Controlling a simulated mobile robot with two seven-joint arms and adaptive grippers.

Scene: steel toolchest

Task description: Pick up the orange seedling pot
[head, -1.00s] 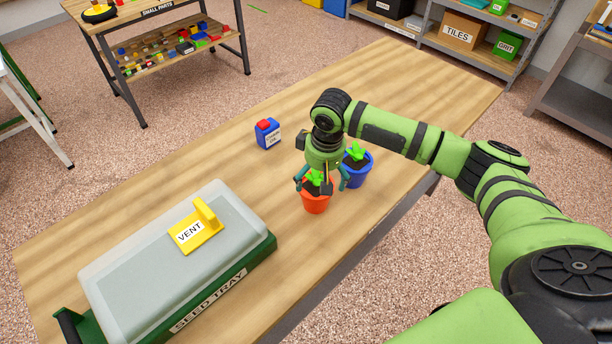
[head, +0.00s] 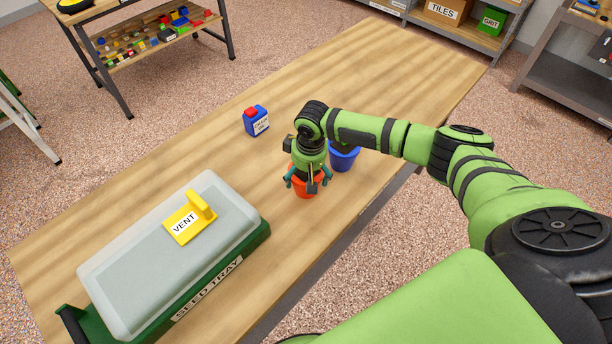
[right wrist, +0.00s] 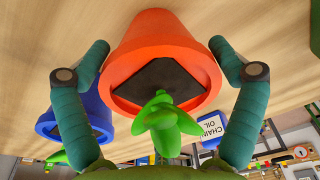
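The orange seedling pot (head: 305,190) stands upright on the wooden workbench (head: 400,90). My right gripper (head: 307,183) is over it, pointing down, with its fingers on either side of the rim. In the right wrist view the orange pot (right wrist: 155,50) fills the middle, with dark soil and a green seedling (right wrist: 160,120) facing the camera. The two teal fingers are spread around the pot, with gaps visible at its sides. In the head view the gripper hides the seedling. My left gripper is not in view.
A blue pot (head: 345,160) stands close behind and right of the orange one. A blue chain oil bottle (head: 257,124) stands further back. A seed tray (head: 245,262) with a grey lid and yellow vent handle (head: 203,205) is at left.

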